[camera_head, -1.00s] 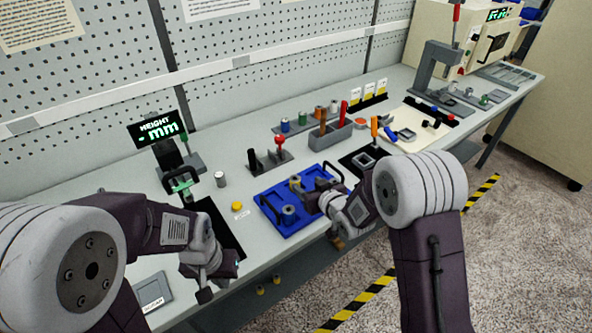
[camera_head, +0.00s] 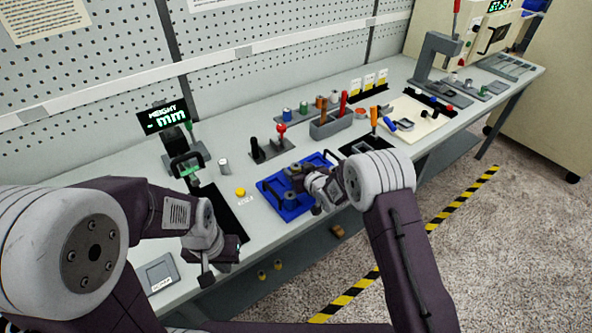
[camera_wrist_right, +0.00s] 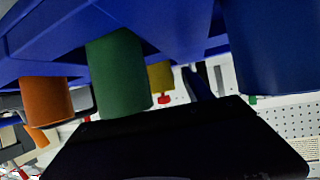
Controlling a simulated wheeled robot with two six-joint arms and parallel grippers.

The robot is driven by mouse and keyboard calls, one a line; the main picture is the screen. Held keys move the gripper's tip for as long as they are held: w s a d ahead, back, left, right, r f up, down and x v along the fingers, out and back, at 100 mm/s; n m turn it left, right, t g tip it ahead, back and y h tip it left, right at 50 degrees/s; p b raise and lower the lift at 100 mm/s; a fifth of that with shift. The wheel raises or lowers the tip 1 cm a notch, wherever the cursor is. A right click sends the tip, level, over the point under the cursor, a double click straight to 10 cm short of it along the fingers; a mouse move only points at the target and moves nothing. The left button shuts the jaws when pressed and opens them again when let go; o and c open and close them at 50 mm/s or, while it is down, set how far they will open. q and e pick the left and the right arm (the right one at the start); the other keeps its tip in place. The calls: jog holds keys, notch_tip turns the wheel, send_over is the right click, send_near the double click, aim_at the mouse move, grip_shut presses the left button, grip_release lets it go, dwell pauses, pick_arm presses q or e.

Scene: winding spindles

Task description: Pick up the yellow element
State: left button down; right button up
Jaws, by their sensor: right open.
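A yellow cylinder (camera_wrist_right: 160,77) shows in the right wrist view, partly hidden behind a green cylinder (camera_wrist_right: 118,75). An orange cylinder (camera_wrist_right: 47,100) is to their left. My right gripper (camera_head: 299,180) is open over the blue tray (camera_head: 283,213) in the head view; its fingertips are hard to make out and it hides part of the tray. I cannot tell whether anything is between its fingers. My left gripper (camera_head: 208,276) hangs at the table's front edge, away from the tray; its jaws are unclear.
A yellow button (camera_head: 240,191) sits left of the tray. A height display (camera_head: 163,117) stands at the back left. Several spools stand behind the tray, beside a grey holder (camera_head: 332,128) with red and orange handles. A press (camera_head: 440,62) stands at the far right.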

aim_at(298, 168)
jog(key=shift+s+r, duration=0.15)
jog(key=shift+s, duration=0.05)
jog(key=c, duration=0.9)
grip_shut()
notch_tip(298, 168, up, 4)
jog(key=shift+w+r, duration=0.1)
jog(key=s+d+r, duration=0.6)
jog(key=d, duration=0.4)
jog(key=shift+r, duration=0.35)
